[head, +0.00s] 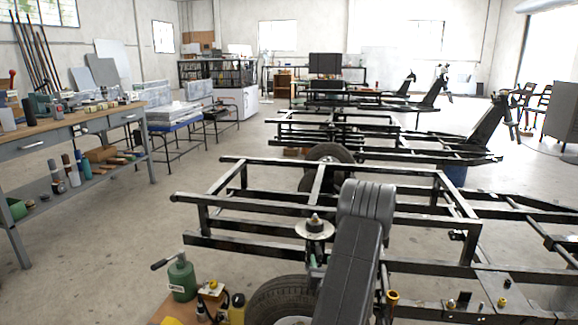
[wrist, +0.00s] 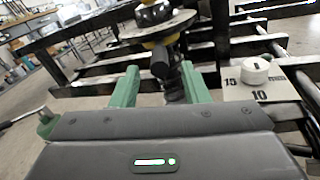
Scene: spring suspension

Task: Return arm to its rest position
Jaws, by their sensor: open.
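My gripper (wrist: 160,72) shows in the wrist view with its two green fingers apart. The spring suspension (wrist: 174,88), with a dark coil and a round metal plate (wrist: 150,28) on top, shows between and beyond the fingers. I cannot tell whether a finger touches it. In the head view the round top mount (head: 314,228) stands upright by the black frame (head: 290,203), just left of my dark arm. My arm hides most of my gripper and the lower spring there.
A tyre (head: 280,298) and a green bottle jack (head: 181,277) are low in front. A workbench (head: 75,125) with tools stands at left. More black frames (head: 400,150) stand behind. Open floor (head: 130,230) lies between bench and frame. A white numbered plate (wrist: 243,94) is at right in the wrist view.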

